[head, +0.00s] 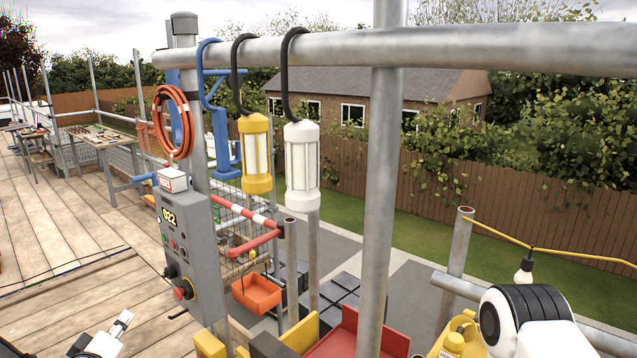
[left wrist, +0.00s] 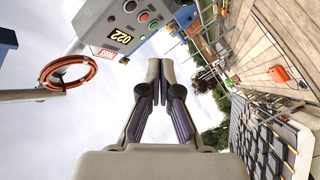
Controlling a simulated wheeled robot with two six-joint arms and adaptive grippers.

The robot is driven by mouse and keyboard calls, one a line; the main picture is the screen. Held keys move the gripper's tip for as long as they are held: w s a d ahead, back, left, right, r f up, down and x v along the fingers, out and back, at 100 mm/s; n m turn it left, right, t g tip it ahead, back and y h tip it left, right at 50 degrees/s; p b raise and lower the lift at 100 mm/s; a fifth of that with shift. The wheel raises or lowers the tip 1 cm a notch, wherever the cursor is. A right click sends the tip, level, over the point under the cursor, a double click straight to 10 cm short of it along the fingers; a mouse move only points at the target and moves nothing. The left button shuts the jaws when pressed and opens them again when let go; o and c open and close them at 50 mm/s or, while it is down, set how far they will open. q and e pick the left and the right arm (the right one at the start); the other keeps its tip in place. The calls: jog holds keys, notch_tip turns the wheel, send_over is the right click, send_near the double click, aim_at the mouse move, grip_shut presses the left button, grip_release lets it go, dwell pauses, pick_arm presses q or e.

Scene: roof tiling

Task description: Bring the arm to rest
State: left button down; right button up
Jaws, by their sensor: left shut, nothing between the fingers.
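My left gripper (head: 121,323) shows small at the bottom left of the head view, over the wooden deck (head: 40,230). In the left wrist view its fingers (left wrist: 160,70) are together and shut, with nothing held. The fingers stand apart from everything around them. The grey control box (head: 192,245) is to the right of the gripper in the head view and at the upper left in the wrist view. A white and black link of my right arm shows at the lower right of the head view; my right gripper is out of view.
A scaffold rail (head: 480,50) crosses the top, with a yellow lamp (head: 256,155) and a white lamp (head: 301,165) hanging on hooks. An orange hose coil (head: 172,122) hangs beside the post. An orange tray (head: 257,293) and a red bin (head: 350,335) are lower down.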

pick_arm(q)
jog(key=w+d+f+m+g+h+b, duration=0.1)
jog(key=w+d+f+g+b, duration=0.15)
jog(key=f, duration=0.75)
jog(key=s+d+f+m+g+h+b, duration=0.1)
jog(key=s+d+f+g, duration=0.1)
jog(key=s+d+f, duration=0.3)
jog(key=s+d+f+m+g+b, duration=0.15)
jog(key=s+f, duration=0.25)
jog(key=f, duration=0.4)
jog(key=s+d+f+m+g+h+b, duration=0.1)
jog(key=s+d+f+g+b, duration=0.1)
jog(key=s+d+f, duration=0.3)
jog(key=s+d+f+m+g+b, duration=0.1)
jog(key=s+f+m+g+b, duration=0.3)
jog(key=s+f, duration=0.65)
jog(key=s+m+g+y+p, duration=0.1)
jog(key=s+g, duration=0.4)
jog(key=s, duration=0.6)
jog(key=shift+a+m+p, duration=0.35)
jog(key=shift+p, duration=0.5)
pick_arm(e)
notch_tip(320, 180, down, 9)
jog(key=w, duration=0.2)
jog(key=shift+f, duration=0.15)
pick_arm(q)
jog(key=shift+w+y, duration=0.15)
jog(key=shift+y, duration=0.15)
